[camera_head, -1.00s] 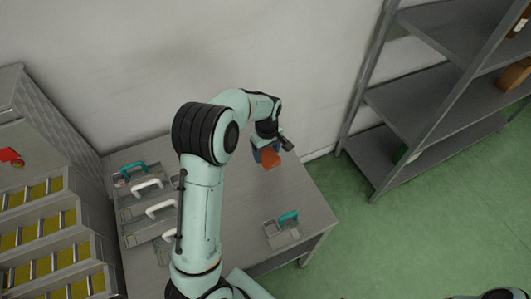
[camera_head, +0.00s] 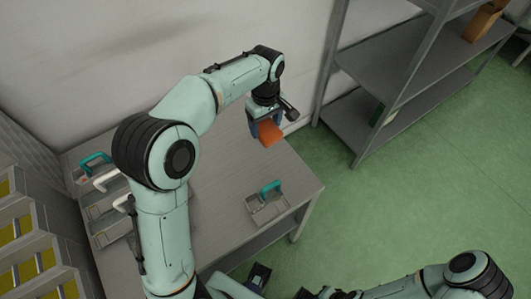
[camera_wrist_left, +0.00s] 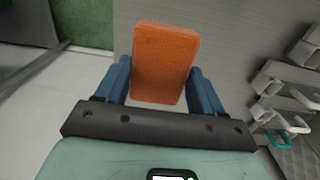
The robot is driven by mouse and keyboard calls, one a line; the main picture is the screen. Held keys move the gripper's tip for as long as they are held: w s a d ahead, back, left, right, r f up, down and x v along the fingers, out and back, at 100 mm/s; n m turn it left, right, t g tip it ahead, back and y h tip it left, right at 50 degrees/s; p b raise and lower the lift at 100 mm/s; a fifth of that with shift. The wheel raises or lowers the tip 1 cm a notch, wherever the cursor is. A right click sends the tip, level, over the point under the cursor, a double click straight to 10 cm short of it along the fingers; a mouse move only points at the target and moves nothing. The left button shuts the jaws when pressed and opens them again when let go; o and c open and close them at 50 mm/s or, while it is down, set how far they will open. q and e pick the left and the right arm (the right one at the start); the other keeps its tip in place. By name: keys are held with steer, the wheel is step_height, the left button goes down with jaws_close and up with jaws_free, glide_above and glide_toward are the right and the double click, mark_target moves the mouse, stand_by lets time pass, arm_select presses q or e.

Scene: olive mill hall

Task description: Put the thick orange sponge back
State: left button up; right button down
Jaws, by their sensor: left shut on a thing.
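The thick orange sponge (camera_head: 270,133) is between the blue fingers of my left gripper (camera_head: 266,130), above the far right part of the grey table (camera_head: 215,200). The left wrist view shows the sponge (camera_wrist_left: 165,62) sticking out beyond the fingertips, with a finger on each side; the gripper (camera_wrist_left: 165,88) is shut on it. A small grey tray with a teal handle (camera_head: 267,208) stands near the table's right front corner. My right gripper (camera_head: 258,277) shows partly at the bottom edge, low by the table; its jaws are not clear.
Several grey trays with white and teal handles (camera_head: 92,184) stand at the table's left, partly behind my left arm. A grey shelf rack (camera_head: 395,75) stands to the right. A stepped unit with yellow panels (camera_head: 30,265) is at left. Green floor on the right is clear.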

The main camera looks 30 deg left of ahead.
arm_select(q)
step_height(320, 180, down, 14)
steer(key=shift+r+b, duration=0.1)
steer(key=shift+b, duration=0.65)
steer(key=shift+f, duration=0.2)
steer(key=o, duration=0.9)
steer(key=shift+o, duration=0.2)
steer(key=shift+r, duration=0.15)
step_height(320, 180, up, 12)
steer(key=shift+r+p, duration=0.1)
steer(key=shift+p, duration=0.7)
